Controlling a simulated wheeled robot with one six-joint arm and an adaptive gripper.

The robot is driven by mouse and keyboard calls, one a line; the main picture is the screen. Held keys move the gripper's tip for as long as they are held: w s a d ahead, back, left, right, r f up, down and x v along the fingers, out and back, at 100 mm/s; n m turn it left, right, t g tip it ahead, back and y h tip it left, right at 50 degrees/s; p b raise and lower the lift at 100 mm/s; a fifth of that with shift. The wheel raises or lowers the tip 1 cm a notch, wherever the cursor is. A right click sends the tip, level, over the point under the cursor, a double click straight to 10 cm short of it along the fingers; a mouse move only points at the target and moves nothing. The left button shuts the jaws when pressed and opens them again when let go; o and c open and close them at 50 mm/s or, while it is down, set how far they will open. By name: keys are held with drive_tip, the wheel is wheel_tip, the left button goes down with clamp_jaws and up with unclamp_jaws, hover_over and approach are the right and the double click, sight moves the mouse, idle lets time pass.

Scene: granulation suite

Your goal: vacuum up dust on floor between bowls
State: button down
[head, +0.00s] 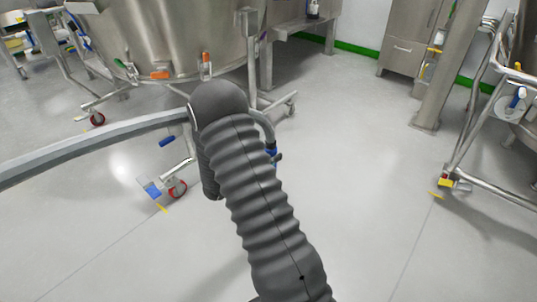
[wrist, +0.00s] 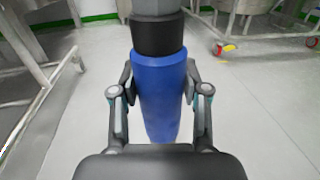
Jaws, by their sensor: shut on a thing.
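My gripper (wrist: 159,92) is shut around the blue handle (wrist: 158,75) of the vacuum wand in the wrist view, one finger on each side. A black collar and a grey tube continue from the handle toward the top of that view. In the head view my dark ribbed arm covers most of the gripper and the wand. A large steel bowl (head: 165,40) stands on a wheeled frame at upper left. Another steel bowl (head: 516,105) is partly visible at the right edge. The pale floor (head: 350,170) lies between them; I cannot make out dust on it.
A grey hose (head: 80,145) arcs across the left of the head view. Caster legs reach onto the floor, with a red wheel (head: 177,188) at left and a yellow-marked foot (head: 447,183) at right. A steel post (head: 440,75) and cabinet (head: 411,35) stand behind.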

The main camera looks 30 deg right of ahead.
drive_tip(key=s+d, duration=0.3)
drive_tip(key=s, duration=0.5)
drive_tip(key=shift+s, duration=0.35)
idle(0.4)
drive_tip(key=shift+b, duration=0.3)
idle(0.5)
